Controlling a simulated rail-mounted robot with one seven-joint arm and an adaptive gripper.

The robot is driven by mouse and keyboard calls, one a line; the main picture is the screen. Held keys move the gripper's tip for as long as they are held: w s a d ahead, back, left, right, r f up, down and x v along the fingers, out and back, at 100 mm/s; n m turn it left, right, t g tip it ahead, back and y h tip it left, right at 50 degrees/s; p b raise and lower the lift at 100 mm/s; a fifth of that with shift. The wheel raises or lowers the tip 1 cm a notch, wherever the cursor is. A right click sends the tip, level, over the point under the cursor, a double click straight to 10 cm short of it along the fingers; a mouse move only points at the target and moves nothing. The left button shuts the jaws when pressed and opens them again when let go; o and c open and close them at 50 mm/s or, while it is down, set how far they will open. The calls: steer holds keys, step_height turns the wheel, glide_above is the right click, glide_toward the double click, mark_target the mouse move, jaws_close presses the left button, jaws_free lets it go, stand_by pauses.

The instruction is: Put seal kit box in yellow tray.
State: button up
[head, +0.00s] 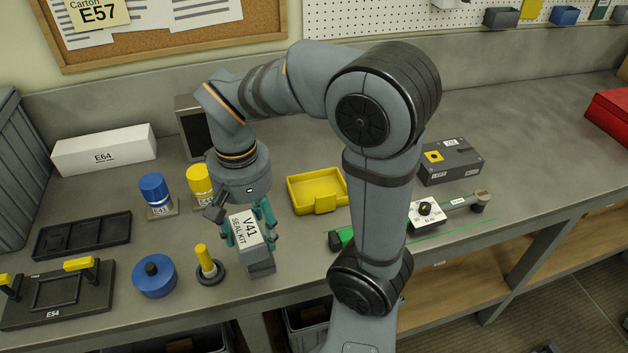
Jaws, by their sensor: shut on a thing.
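The seal kit box (249,240) is a grey box with a white top label reading V41 SEAL KIT. My gripper (248,227) is shut on it, with teal fingers on its left and right sides. The box appears near the front edge of the bench; I cannot tell whether it touches the bench top. The yellow tray (330,206) is shallow and looks empty, and stands to the right of and behind the box. My arm partly covers the area right of the tray.
A yellow-handled black-based piece (207,265) and a blue round piece (154,276) stand left of the box. Blue (154,188) and yellow (199,181) capped cylinders stand behind. A grey box (450,161) lies right of my arm. Bench top between box and tray looks clear.

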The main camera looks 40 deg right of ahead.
steer(key=w+d+r+m+p, duration=0.2)
steer(key=w+d+m+p, duration=0.15)
steer(key=d, duration=0.35)
steer(key=n+p, duration=0.2)
steer(key=n, duration=1.7)
glide_toward(317, 191)
steer(key=shift+n, duration=0.45)
steer(key=shift+w+f+p, duration=0.15)
steer(key=shift+f+p, duration=0.4)
steer(key=shift+f, duration=1.95)
steer(key=shift+f, duration=0.15)
steer(key=o, duration=1.1)
steer(key=shift+c, duration=0.2)
